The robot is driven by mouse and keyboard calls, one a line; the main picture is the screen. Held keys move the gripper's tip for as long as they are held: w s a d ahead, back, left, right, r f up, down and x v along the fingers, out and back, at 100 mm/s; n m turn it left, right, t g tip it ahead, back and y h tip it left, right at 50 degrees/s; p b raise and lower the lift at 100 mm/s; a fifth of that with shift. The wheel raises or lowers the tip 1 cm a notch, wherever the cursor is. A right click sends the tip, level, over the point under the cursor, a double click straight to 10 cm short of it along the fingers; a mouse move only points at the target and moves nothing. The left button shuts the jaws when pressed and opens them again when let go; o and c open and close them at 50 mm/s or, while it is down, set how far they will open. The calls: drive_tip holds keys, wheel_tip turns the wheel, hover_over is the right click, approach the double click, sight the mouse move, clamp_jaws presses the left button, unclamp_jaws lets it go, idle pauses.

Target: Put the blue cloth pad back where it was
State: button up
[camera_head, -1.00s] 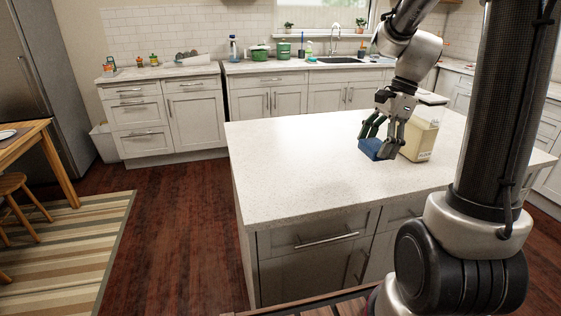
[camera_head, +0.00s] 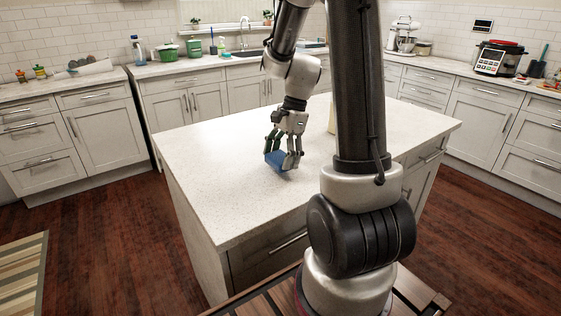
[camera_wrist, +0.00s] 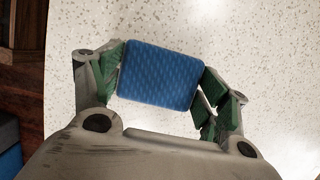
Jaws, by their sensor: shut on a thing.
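The blue cloth pad (camera_head: 276,160) is between the fingers of my gripper (camera_head: 284,158), over the speckled white top of the island (camera_head: 215,180). In the wrist view the pad (camera_wrist: 160,74) shows as a textured blue block with rounded corners. The green finger pads of my gripper (camera_wrist: 163,85) press on its left and right sides. I cannot tell whether the pad touches the countertop or hangs just above it.
A pale container (camera_head: 332,118) stands on the island, mostly hidden behind my arm. The island's left part is bare. Counters behind hold green pots (camera_head: 194,47), a sink (camera_head: 245,52) and, at right, a multicooker (camera_head: 497,60).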

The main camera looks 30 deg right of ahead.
drive_tip(key=shift+f, duration=0.9)
drive_tip(key=shift+f, duration=0.1)
drive_tip(key=o, duration=1.1)
drive_tip(key=v, duration=1.2)
drive_tip(key=s+a+r+n+t+h, duration=0.1)
drive_tip(key=s+a+r+n, duration=0.1)
drive_tip(key=s+n, duration=0.3)
drive_tip(key=s+a+r+n+t+h, duration=0.1)
drive_tip(key=s+a+r+n+t, duration=0.1)
drive_tip(key=s+n, duration=0.4)
drive_tip(key=s+a+r+n+t+h, duration=0.1)
drive_tip(key=s+a+r+n, duration=0.1)
drive_tip(key=s+n, duration=0.3)
drive_tip(key=shift+s+a+r+n+t, duration=0.1)
drive_tip(key=shift+s+a+n+t, duration=0.25)
drive_tip(key=shift+n, duration=0.45)
